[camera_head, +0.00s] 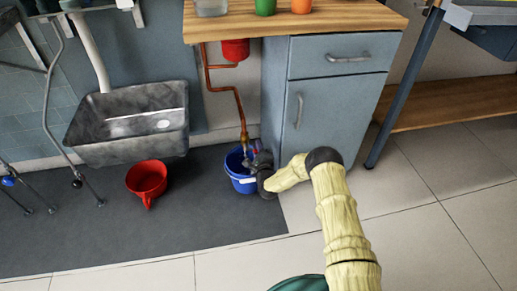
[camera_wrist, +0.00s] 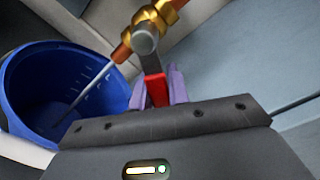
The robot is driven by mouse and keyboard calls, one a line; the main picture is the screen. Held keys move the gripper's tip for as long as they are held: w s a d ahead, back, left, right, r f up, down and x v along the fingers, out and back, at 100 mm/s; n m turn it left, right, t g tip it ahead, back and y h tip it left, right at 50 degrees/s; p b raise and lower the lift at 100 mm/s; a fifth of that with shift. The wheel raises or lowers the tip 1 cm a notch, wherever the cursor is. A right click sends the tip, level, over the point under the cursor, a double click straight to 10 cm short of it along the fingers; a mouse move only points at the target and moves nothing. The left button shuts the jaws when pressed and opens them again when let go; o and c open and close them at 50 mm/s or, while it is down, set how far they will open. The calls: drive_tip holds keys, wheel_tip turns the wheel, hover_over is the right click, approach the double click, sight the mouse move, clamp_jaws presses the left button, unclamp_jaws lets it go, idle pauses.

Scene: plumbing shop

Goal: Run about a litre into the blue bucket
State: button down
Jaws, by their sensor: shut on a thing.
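The blue bucket (camera_head: 239,178) stands on the dark mat under a copper pipe with a brass tap (camera_head: 244,137). In the wrist view the bucket (camera_wrist: 25,95) is at the left, with pale marks on its inner wall. A thin pale stream (camera_wrist: 92,88) runs from the tap's spout (camera_wrist: 122,53) down into the bucket. The water level is hard to make out. My gripper (camera_wrist: 159,86), with purple fingers, is shut on the tap's red lever (camera_wrist: 155,88), beside and above the bucket. In the head view my gripper (camera_head: 256,148) is partly hidden by the wrist.
A red jug (camera_head: 147,178) stands on the mat to the left, below a grey metal sink (camera_head: 130,125). A blue-grey cabinet (camera_head: 338,105) stands close to the right of the bucket. A wooden counter (camera_head: 340,18) is above. Open tiled floor lies in front.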

drive_tip(key=shift+s+a+f+m+b, duration=0.2)
drive_tip(key=shift+f+m+b, duration=0.25)
drive_tip(key=shift+m, duration=0.55)
drive_tip(key=c, duration=1.3)
unclamp_jaws()
drive_tip(key=shift+c, duration=0.2)
drive_tip(key=shift+s+r+p, duration=0.1)
drive_tip(key=shift+s+p, duration=0.15)
drive_tip(key=shift+p, duration=0.1)
drive_tip(key=p+v, duration=0.7)
drive_tip(key=v, duration=0.9)
drive_tip(key=shift+s+d, duration=0.2)
drive_tip(key=shift+s, duration=0.15)
idle(2.8)
